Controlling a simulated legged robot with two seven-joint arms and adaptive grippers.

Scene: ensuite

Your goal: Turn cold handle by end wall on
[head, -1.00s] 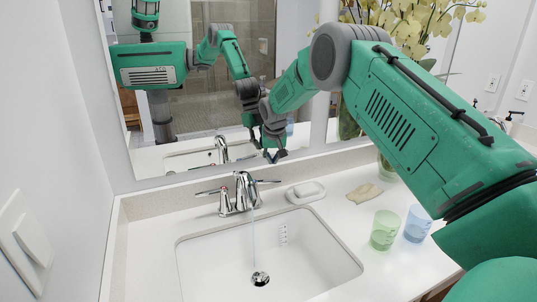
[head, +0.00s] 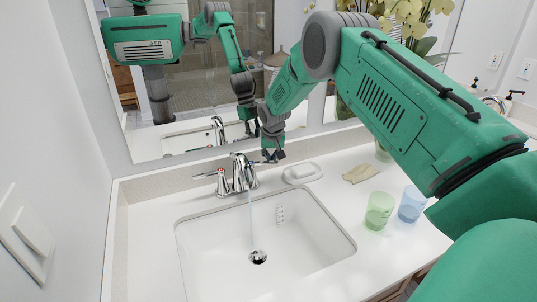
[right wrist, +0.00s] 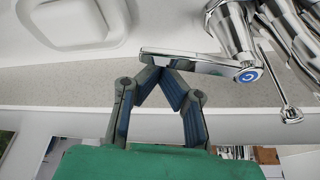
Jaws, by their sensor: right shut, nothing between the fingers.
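The chrome faucet (head: 240,174) stands behind the sink, and water runs from its spout. Its cold handle (right wrist: 248,75), marked with a blue C, shows in the right wrist view with its lever pointing left. The hot handle (head: 222,180) is on the left side of the faucet, near the end wall. My right gripper (head: 272,158) is shut and empty, at the right of the faucet. In the right wrist view its fingertips (right wrist: 160,66) meet at the lever's free end and appear to touch it. My left gripper is out of view.
The sink (head: 265,245) lies in front. The mirror (head: 190,85) is behind; the end wall (head: 50,120) is at left.

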